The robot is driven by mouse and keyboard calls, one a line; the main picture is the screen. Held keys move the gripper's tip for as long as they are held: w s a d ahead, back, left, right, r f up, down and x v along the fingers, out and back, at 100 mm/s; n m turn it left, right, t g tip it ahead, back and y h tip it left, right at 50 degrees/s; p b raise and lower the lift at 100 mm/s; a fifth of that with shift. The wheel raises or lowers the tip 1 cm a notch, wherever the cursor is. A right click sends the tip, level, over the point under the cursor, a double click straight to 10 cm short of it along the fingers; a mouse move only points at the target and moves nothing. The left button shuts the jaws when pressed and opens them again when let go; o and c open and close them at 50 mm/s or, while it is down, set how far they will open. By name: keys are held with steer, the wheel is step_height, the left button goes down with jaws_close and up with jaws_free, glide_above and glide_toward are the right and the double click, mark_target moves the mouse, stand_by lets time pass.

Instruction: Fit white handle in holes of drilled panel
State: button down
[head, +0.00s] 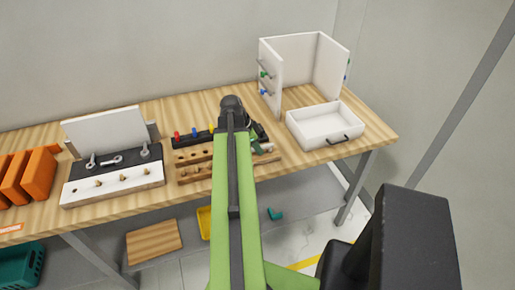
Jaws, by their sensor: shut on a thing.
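My gripper (262,146) is over the wooden racks at the middle of the bench, mostly hidden behind my green arm. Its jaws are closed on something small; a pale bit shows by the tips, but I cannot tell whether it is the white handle. No white handle can be made out clearly elsewhere. I cannot tell which one is the drilled panel.
Wooden racks with holes (194,173) and a dark rack with coloured pegs (190,139) lie beneath my arm. A white open cabinet (293,58) and white drawer (325,122) stand right. Grey fittings lie on a black mat (132,166).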

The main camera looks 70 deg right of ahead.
steer(key=c, duration=1.3)
jaws_free()
steer(key=shift+c, duration=0.2)
step_height(320, 180, up, 5)
steer(key=p, duration=0.5)
